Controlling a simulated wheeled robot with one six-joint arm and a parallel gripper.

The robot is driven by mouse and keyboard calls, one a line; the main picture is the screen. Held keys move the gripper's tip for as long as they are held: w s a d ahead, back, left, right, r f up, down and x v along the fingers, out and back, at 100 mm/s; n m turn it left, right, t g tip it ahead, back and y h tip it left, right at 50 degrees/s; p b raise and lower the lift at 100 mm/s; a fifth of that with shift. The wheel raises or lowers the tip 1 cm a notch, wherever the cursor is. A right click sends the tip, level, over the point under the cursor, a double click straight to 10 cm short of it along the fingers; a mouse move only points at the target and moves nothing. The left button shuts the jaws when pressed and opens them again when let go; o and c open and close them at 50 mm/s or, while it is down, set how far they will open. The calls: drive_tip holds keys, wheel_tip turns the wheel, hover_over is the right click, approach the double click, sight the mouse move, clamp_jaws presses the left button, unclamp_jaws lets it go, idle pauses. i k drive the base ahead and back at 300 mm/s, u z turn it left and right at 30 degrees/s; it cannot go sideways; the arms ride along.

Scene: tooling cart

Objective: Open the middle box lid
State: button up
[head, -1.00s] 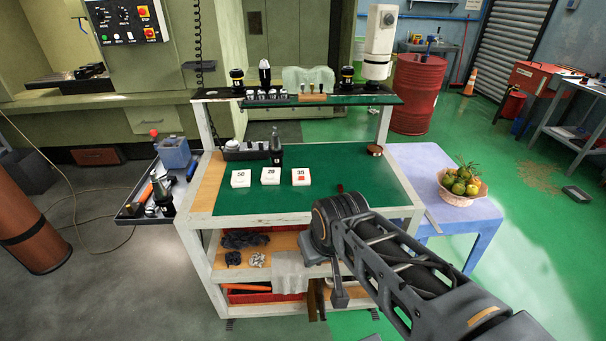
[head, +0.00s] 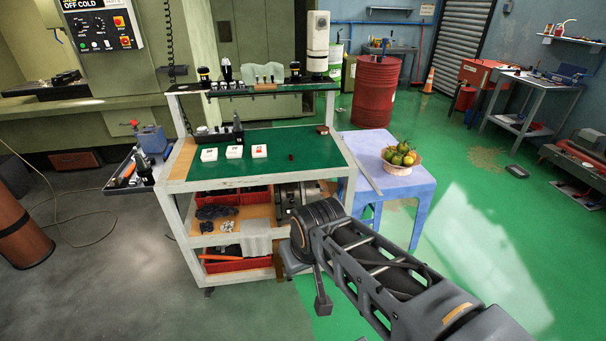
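Three small white boxes stand in a row on the green top of the cart (head: 285,172). The middle box (head: 234,152) is white with a dark mark on its top, and its lid looks closed. The left box (head: 209,155) and the right box (head: 259,151), which has a red mark, flank it with gaps between. My arm reaches in from the lower right. What looks like part of my gripper (head: 322,303) hangs low in front of the cart, well below and right of the boxes. Its fingers cannot be made out clearly.
A dark small item (head: 291,157) lies right of the boxes, and a round brown tin (head: 322,130) sits at the far right corner. A raised rear shelf (head: 290,87) holds tool holders. A blue table (head: 398,187) with a fruit basket (head: 401,165) adjoins the cart's right side.

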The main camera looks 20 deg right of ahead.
sight(236, 149)
drive_tip(key=z, duration=1.15)
drive_tip(key=i, duration=0.85)
drive_tip(key=u, duration=0.5)
drive_tip(key=i, duration=0.8)
drive_tip(key=u, duration=0.55)
drive_tip(key=k, duration=1.05)
drive_tip(key=u, duration=1.25)
drive_tip(key=i, duration=0.7)
drive_tip(key=u, duration=0.1)
